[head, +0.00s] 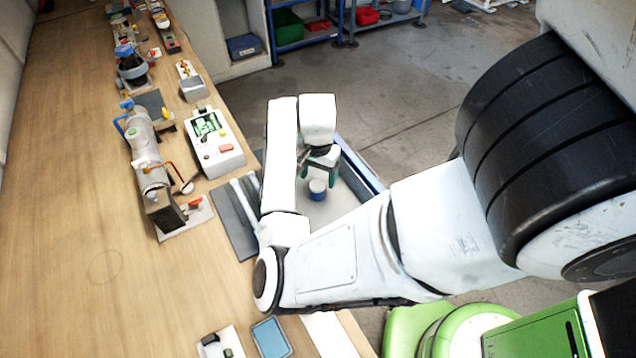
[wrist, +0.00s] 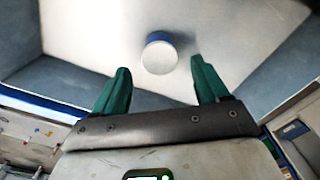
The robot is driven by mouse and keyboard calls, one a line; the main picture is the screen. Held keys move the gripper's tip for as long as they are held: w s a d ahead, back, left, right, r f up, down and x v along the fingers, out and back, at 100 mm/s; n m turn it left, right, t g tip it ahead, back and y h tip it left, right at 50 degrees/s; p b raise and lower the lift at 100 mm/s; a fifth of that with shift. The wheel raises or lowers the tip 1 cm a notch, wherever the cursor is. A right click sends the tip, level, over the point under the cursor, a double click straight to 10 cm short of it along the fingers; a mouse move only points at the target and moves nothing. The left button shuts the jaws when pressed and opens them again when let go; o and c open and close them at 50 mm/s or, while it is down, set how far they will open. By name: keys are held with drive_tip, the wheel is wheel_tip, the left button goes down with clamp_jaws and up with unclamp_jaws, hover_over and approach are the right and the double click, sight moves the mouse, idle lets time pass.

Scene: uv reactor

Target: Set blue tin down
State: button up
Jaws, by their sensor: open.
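The blue tin (head: 317,189) is a small round tin with a pale top and a blue side. It stands upright on the pale floor of a blue-edged tray or bin. In the wrist view the tin (wrist: 160,54) sits beyond the fingertips, roughly midway between them, with clear space on both sides. My gripper (head: 320,172) has green fingers and is just above the tin in the head view. In the wrist view my gripper (wrist: 160,75) is open and empty, its fingers spread wide and not touching the tin.
The tray's blue rim (head: 360,165) runs along its right side. A wooden workbench (head: 75,220) holds a metal cylinder reactor (head: 148,165) and a white control box (head: 215,145). A dark mat (head: 235,222) lies beside my arm. Bare concrete floor (head: 410,110) is clear at the right.

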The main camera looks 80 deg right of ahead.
sight(318, 183)
wheel_tip(318, 183, up, 8)
drive_tip(key=shift+f, duration=0.25)
